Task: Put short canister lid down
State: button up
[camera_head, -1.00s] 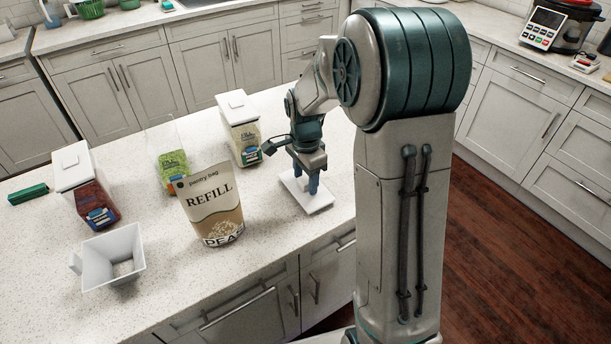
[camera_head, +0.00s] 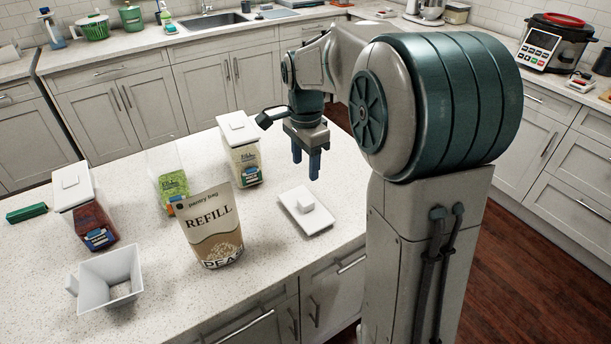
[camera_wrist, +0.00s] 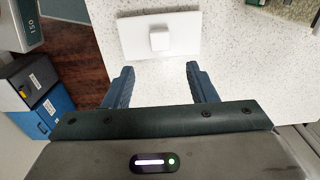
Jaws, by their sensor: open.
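The short canister lid (camera_head: 318,221) is a white square plate with a small block-shaped knob on top. It lies flat, knob up, on the speckled counter near its front right edge. It also shows at the top of the wrist view (camera_wrist: 143,43). My gripper (camera_head: 306,172) is above the lid in the head view, pointing down, open and empty. In the wrist view its two blue fingers (camera_wrist: 159,85) are spread apart with nothing between them, and the lid lies beyond their tips.
A Refill pouch (camera_head: 213,232) stands left of the lid. Behind it are a lidded canister (camera_head: 243,160) and a green-filled container (camera_head: 172,188). Farther left are a red-filled canister (camera_head: 92,222), a white square scoop-like container (camera_head: 108,283) and a green block (camera_head: 26,213).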

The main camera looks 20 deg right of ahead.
jog(key=s+n+t, duration=0.3)
jog(key=s+n, duration=1.1)
jog(key=s, duration=0.7)
jog(key=shift+f, duration=0.45)
jog(key=shift+s, duration=0.1)
jog(key=c, duration=0.3)
jog(key=shift+a+n, duration=0.15)
jog(key=shift+n, duration=0.15)
jog(key=shift+c, duration=0.2)
